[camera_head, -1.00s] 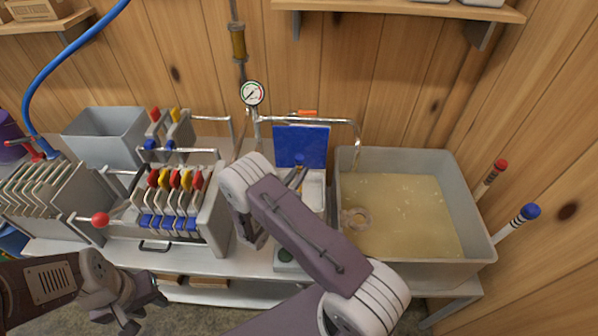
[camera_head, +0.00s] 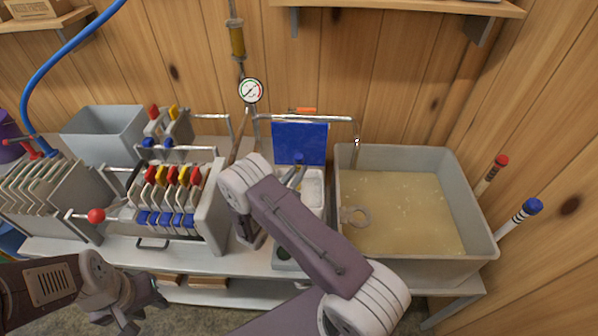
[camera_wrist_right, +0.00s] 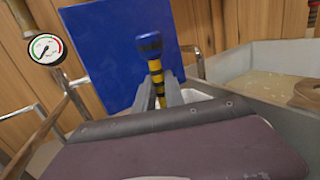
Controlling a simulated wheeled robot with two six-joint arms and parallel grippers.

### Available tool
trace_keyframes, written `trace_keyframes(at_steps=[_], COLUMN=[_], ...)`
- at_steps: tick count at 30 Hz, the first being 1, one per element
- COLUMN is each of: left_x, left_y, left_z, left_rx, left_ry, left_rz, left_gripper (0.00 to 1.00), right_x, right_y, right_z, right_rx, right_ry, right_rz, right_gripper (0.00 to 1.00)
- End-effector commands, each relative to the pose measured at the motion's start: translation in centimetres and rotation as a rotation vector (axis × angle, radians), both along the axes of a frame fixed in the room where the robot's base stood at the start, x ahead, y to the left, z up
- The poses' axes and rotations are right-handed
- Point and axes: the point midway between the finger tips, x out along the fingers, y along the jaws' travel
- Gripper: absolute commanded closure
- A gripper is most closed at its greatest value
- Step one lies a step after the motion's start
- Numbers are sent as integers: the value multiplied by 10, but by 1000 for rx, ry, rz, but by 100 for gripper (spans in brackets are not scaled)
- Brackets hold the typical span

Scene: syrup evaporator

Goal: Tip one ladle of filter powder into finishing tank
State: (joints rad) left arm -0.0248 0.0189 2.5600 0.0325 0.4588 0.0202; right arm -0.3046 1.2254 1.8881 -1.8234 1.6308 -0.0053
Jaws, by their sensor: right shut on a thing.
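My right gripper (camera_wrist_right: 159,95) is shut on the ladle's yellow-and-black striped handle (camera_wrist_right: 156,78), which has a blue end cap and stands nearly upright. In the head view the blue cap (camera_head: 299,158) shows just beyond my right arm; the ladle's bowl is hidden. A white powder tub (camera_head: 314,188) with an upright blue lid (camera_head: 300,143) is right by the handle, partly covered by my arm. The grey finishing tank (camera_head: 480,205), holding amber liquid, stands to the right. My left gripper (camera_head: 142,308) is open and empty at the lower left, in front of the bench.
A filter press (camera_head: 212,215) with coloured plate handles stands left of my right arm. A pipe with a gauge (camera_head: 250,91) runs behind the tub and bends down at the tank. A pale ring (camera_head: 355,216) is at the tank's left side. Two capped rods stand right of the tank.

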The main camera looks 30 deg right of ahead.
Motion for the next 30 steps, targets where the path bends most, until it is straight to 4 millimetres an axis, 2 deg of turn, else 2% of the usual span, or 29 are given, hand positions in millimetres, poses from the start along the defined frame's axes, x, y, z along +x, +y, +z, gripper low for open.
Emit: trace_keyframes(at_steps=[1, 30], left_x=[0, -1], left_y=[0, 0], left_z=[0, 103], left_rx=[0, 0], left_ry=[0, 0], left_rz=[0, 0], left_gripper=[64, 64], right_x=[-6, -5], right_y=[0, -1], right_z=[-16, 114], right_rx=[16, 15], right_ry=[50, 36], right_rz=[4, 1], right_gripper=[100, 100])
